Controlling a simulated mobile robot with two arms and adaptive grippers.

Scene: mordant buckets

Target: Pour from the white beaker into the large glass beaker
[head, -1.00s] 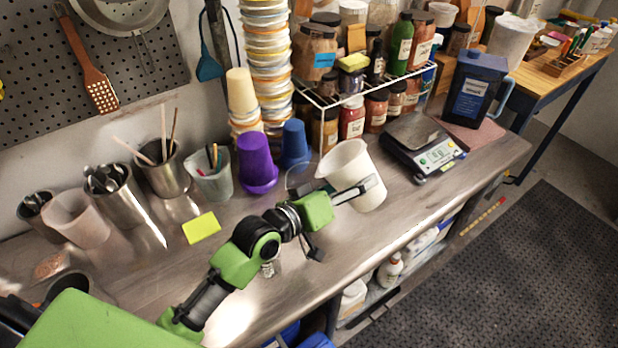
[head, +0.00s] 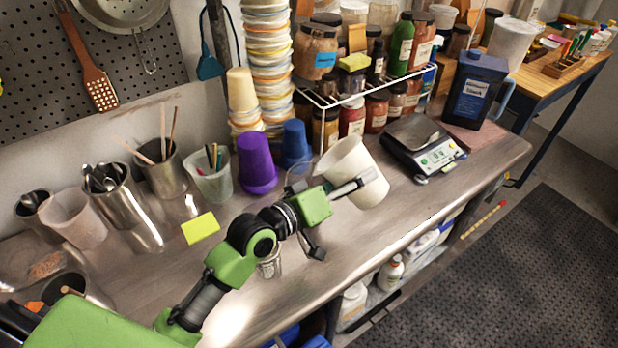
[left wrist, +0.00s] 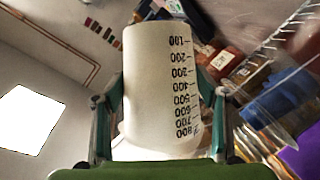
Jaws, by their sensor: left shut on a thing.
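The white beaker (head: 352,165) is held above the bench, tilted with its mouth toward the upper left in the head view. My left gripper (head: 364,180) is shut on it. In the left wrist view the white beaker (left wrist: 155,90) sits between both fingers, with its printed scale showing. The large glass beaker (head: 297,177) stands just left of the white beaker, mostly hidden behind my gripper. A clear glass wall (left wrist: 282,100) shows at the right of the left wrist view. I cannot see any liquid. My right gripper is out of view.
A purple cup (head: 257,165) and a blue cup (head: 295,143) stand behind the glass beaker. A scale (head: 425,147) is to the right, with a wire shelf of jars (head: 362,90) behind. A small glass (head: 270,265) stands below my wrist. The front bench strip is clear.

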